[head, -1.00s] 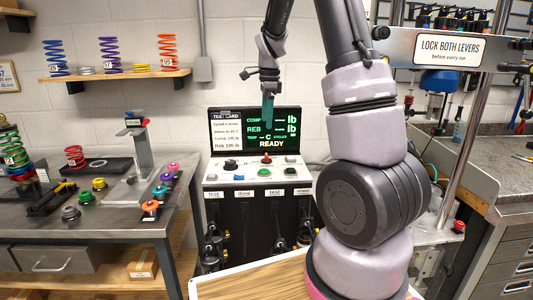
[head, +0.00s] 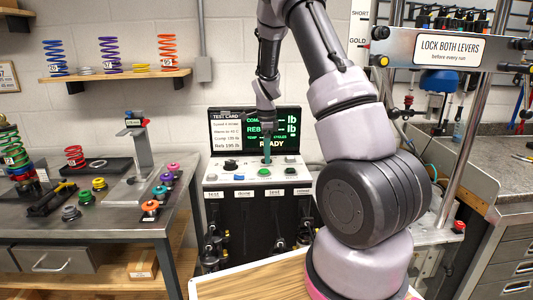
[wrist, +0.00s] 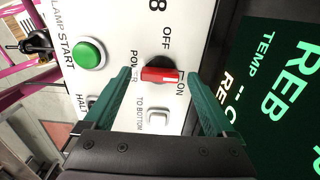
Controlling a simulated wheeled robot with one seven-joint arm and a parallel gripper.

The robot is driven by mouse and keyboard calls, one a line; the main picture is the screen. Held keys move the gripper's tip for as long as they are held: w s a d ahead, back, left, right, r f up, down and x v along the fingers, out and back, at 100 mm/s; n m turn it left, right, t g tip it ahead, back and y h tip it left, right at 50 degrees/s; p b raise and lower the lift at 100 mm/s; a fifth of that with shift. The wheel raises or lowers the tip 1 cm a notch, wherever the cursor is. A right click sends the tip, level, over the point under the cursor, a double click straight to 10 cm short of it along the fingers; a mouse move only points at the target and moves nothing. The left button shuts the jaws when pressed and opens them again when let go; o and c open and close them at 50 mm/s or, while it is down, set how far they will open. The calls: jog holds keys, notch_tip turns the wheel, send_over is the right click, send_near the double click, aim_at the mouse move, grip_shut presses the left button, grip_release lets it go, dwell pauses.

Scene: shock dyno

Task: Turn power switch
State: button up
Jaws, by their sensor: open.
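The power switch (wrist: 158,75) is a red bar knob on a dark round base, on a white panel. In the wrist view the bar lies across the picture, its right end near the word ON, with OFF printed above. My gripper (wrist: 160,73) is open, with one green finger on each side of the knob. I cannot tell whether either finger touches it. In the head view my gripper (head: 267,148) points down at the panel's back edge and hides the switch.
A green START button (wrist: 88,53) and a pale TO BOTTOM button (wrist: 157,117) sit close to the switch. The test display (head: 285,122) stands just behind the panel (head: 233,177). A workbench (head: 110,215) with loose parts is at the left.

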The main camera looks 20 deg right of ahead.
jog(key=shift+f, duration=0.1)
jog(key=c, duration=1.4)
jog(key=shift+n, duration=0.4)
jog(key=n, duration=1.3)
jog(key=shift+n, duration=1.9)
